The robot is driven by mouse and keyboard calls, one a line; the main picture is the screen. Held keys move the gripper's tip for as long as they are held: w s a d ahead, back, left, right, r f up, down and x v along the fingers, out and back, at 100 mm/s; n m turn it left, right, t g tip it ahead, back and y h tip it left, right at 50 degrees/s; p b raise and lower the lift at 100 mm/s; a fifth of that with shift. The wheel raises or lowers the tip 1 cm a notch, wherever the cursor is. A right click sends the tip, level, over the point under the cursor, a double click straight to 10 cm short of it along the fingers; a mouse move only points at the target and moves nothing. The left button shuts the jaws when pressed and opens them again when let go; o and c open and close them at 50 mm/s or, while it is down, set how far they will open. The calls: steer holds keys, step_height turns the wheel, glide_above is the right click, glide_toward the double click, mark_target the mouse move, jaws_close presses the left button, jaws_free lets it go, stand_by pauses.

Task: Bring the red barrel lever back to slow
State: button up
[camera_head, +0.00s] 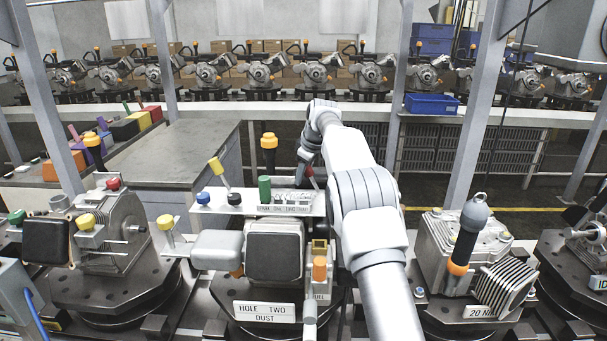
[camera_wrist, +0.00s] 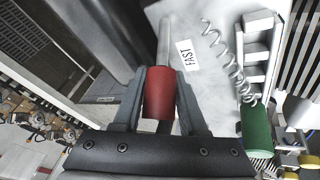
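The red barrel lever (camera_wrist: 159,93) has a red cylindrical grip on a thin grey rod, in the middle of the wrist view. My gripper (camera_wrist: 160,88) has a finger along each side of the red barrel, and the fingers look shut on it. The rod runs up beside a white label reading FAST (camera_wrist: 187,55). No slow label can be read. In the head view a small red part of the lever (camera_head: 309,171) shows at the right end of the white plate (camera_head: 232,203), by my wrist. My arm hides much of that area.
A green cylinder (camera_wrist: 257,131) and a coiled spring (camera_wrist: 232,65) are right of the lever in the wrist view. A yellow-topped lever (camera_head: 216,164) and an orange-capped post (camera_head: 269,145) stand nearby. A grey-topped bench (camera_head: 165,150) lies behind left.

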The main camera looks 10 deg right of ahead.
jaws_close()
stand_by(1.1)
